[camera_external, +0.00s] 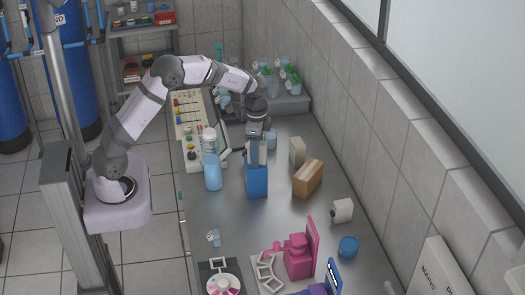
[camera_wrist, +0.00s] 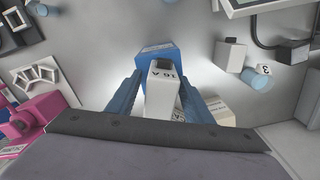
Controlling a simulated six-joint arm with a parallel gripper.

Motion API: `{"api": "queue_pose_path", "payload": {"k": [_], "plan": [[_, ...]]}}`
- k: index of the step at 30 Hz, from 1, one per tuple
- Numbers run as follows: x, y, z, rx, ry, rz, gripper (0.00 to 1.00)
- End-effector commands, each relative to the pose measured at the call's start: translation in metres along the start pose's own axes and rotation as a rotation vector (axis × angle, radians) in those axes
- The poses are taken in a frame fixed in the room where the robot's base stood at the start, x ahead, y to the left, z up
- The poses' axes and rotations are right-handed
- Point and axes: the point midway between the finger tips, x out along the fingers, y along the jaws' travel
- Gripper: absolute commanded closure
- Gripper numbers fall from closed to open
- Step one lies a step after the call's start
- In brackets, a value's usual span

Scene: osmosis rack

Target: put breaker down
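The breaker (camera_wrist: 163,91) is a small white block with a dark switch and a dark rating label. It stands between the two blue fingers of my gripper (camera_wrist: 160,82) in the wrist view, with a finger on each side. Whether the fingers press on it or leave narrow gaps is not clear. In the external view my gripper (camera_external: 257,152) points down over a blue box (camera_external: 256,182) on the bench. The blue box also shows behind the breaker in the wrist view (camera_wrist: 159,53). My fingers mostly hide the breaker in the external view, and its underside is hidden.
A water bottle (camera_external: 211,166) stands left of the blue box. A cardboard box (camera_external: 308,178) and a beige block (camera_external: 297,151) are to the right.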

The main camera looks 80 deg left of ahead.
Motion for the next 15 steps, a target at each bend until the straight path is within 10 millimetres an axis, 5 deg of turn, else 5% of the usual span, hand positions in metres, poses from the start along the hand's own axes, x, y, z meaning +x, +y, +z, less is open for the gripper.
{"api": "queue_pose_path", "payload": {"k": [8, 15], "plan": [[-0.008, 0.0, -0.001, 0.0, 0.001, -0.001, 0.53], [-0.042, -0.001, -0.001, 0.0, 0.005, -0.004, 0.53]]}}
